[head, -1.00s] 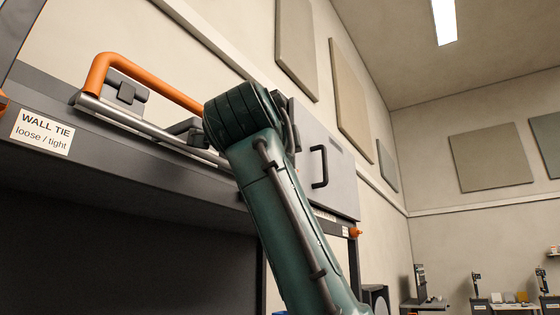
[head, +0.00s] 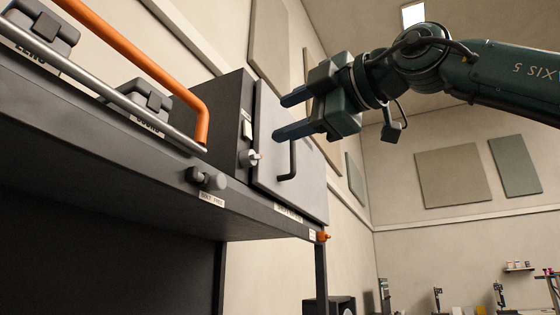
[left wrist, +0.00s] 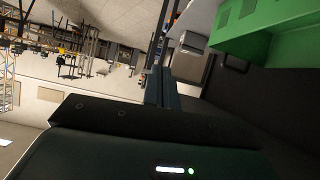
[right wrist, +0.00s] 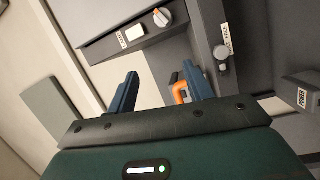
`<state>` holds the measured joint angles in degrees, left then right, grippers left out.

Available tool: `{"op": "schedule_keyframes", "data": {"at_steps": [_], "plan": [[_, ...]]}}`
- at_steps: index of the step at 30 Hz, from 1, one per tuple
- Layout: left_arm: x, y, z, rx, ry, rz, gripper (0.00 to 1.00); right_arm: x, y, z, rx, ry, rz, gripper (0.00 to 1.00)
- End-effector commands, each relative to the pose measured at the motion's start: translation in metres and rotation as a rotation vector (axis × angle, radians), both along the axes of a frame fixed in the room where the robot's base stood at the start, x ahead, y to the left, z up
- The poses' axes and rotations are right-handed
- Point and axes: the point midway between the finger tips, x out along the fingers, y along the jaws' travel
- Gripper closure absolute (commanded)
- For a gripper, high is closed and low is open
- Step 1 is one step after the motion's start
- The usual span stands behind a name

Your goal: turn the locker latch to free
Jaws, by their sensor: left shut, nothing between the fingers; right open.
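The locker is a dark box with a pale grey door (head: 300,165) and a black handle, at the shelf's far end in the head view. Its latch looks to be the small grey knob (head: 250,158) on the dark face beside the door. In the right wrist view a round knob with an orange mark (right wrist: 161,18) sits near a white plate on a dark strip. My right gripper (head: 285,116) is open and empty, in front of the door's upper part in the head view, apart from the knob. My left gripper (left wrist: 158,87) is shut and empty, seen only in the left wrist view.
An orange bar (head: 135,50) and a metal rail run along the shelf. Another knob (head: 207,179) is on the shelf front, above a small label. An orange piece (head: 322,237) sticks out at the shelf end. A green box (left wrist: 270,35) is in the left wrist view.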

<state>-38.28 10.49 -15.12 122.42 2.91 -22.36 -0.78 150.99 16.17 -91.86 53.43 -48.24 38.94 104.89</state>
Motion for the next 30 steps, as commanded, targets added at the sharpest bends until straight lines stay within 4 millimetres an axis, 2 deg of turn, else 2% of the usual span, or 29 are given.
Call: {"op": "schedule_keyframes", "data": {"at_steps": [1,3,7,14,22,30], "plan": [[-0.001,-0.001,-0.001,-0.001,0.001,-0.001,1.0,0.005,-0.013,-0.005,-0.033,0.014,-0.038,0.49],[-0.001,-0.001,-0.001,-0.002,0.002,-0.002,1.0,0.01,-0.022,-0.01,-0.06,0.031,-0.067,0.49],[-0.002,-0.001,0.002,0.001,0.005,-0.003,1.0,0.017,-0.022,-0.012,-0.078,0.044,-0.082,0.49],[-0.005,0.001,0.016,0.026,0.015,-0.008,1.0,0.043,0.008,-0.009,-0.079,0.046,-0.08,0.49],[-0.01,0.016,0.018,0.054,0.076,0.029,1.0,0.08,0.049,-0.009,-0.078,0.045,-0.078,0.49],[-0.011,0.024,0.016,0.063,0.111,0.061,1.0,0.099,0.07,-0.012,-0.074,0.043,-0.079,0.49]]}}
